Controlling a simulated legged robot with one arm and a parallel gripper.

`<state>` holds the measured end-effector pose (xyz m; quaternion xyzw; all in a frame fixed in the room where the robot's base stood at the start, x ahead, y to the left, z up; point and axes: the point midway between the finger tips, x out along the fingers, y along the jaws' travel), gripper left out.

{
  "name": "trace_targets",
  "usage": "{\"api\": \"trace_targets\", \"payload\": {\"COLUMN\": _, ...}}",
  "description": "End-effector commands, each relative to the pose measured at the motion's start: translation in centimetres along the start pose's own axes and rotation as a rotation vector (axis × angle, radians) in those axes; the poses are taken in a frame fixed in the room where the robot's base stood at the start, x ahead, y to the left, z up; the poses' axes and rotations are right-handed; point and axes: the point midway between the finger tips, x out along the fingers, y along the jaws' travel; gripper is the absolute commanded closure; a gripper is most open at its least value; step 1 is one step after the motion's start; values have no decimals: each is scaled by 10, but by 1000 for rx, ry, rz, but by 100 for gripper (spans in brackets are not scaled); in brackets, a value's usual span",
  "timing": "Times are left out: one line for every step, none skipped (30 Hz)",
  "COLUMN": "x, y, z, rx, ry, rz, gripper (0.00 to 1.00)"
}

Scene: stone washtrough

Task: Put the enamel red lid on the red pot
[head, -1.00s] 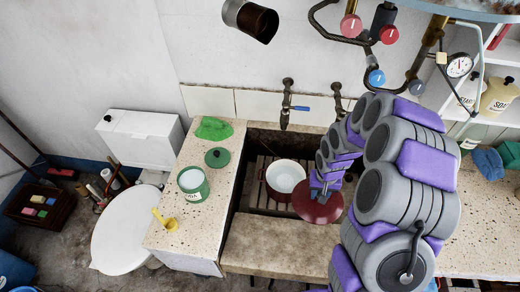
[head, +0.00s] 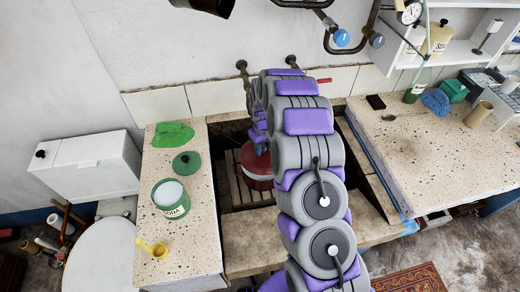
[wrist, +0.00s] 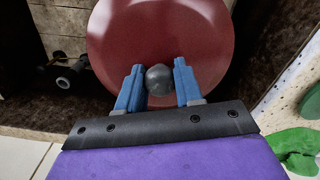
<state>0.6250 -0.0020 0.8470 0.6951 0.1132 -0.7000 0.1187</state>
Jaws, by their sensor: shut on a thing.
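The red enamel lid (wrist: 155,30) fills the top of the wrist view, its round dark knob (wrist: 158,80) between the blue fingers. My gripper (wrist: 157,72) is shut on this knob. In the head view the lid (head: 249,158) shows partly, left of my arm, over the red pot (head: 258,182) in the trough. The lid hides the pot's opening, and my arm hides the right part of both. I cannot tell whether the lid rests on the rim or hangs just above it.
The pot stands on a slatted wooden rack (head: 237,192) in the stone trough. On the left ledge are a green cloth (head: 172,134), a green lid (head: 187,162), a green SODA tin (head: 171,199) and a yellow scoop (head: 153,248). The right counter (head: 420,150) has free room.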

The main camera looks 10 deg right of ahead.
Motion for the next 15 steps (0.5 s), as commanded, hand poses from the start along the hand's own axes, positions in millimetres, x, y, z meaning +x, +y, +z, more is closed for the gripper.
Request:
{"api": "trace_targets", "payload": {"x": 5, "y": 1, "z": -5, "rx": -16, "ry": 0, "rz": 1, "gripper": 100}}
{"api": "trace_targets", "payload": {"x": 6, "y": 1, "z": -7, "rx": -25, "ry": -1, "rz": -1, "gripper": 100}}
{"api": "trace_targets", "payload": {"x": 7, "y": 1, "z": -9, "rx": -34, "ry": -1, "rz": -3, "gripper": 100}}
{"api": "trace_targets", "payload": {"x": 7, "y": 2, "z": -10, "rx": -41, "ry": -1, "rz": -4, "gripper": 100}}
{"api": "trace_targets", "payload": {"x": 8, "y": 2, "z": -12, "rx": -45, "ry": -1, "rz": -5, "gripper": 100}}
{"api": "trace_targets", "payload": {"x": 8, "y": 2, "z": -13, "rx": -50, "ry": 0, "rz": -5, "gripper": 100}}
{"api": "trace_targets", "payload": {"x": 8, "y": 2, "z": -14, "rx": -53, "ry": 0, "rz": -5, "gripper": 100}}
{"api": "trace_targets", "payload": {"x": 8, "y": 2, "z": -14, "rx": -55, "ry": 0, "rz": -5, "gripper": 100}}
{"api": "trace_targets", "payload": {"x": 9, "y": 1, "z": -15, "rx": -57, "ry": 0, "rz": -4, "gripper": 100}}
{"api": "trace_targets", "payload": {"x": 10, "y": 1, "z": -15, "rx": -58, "ry": 0, "rz": -4, "gripper": 100}}
{"api": "trace_targets", "payload": {"x": 11, "y": 0, "z": -15, "rx": -58, "ry": -1, "rz": -3, "gripper": 100}}
{"api": "trace_targets", "payload": {"x": 12, "y": -1, "z": -16, "rx": -58, "ry": -2, "rz": -1, "gripper": 100}}
{"api": "trace_targets", "payload": {"x": 14, "y": -2, "z": -16, "rx": -58, "ry": -2, "rz": -1, "gripper": 100}}
{"api": "trace_targets", "payload": {"x": 16, "y": -2, "z": -16, "rx": -57, "ry": -3, "rz": 0, "gripper": 100}}
{"api": "trace_targets", "payload": {"x": 18, "y": -2, "z": -16, "rx": -57, "ry": -3, "rz": 0, "gripper": 100}}
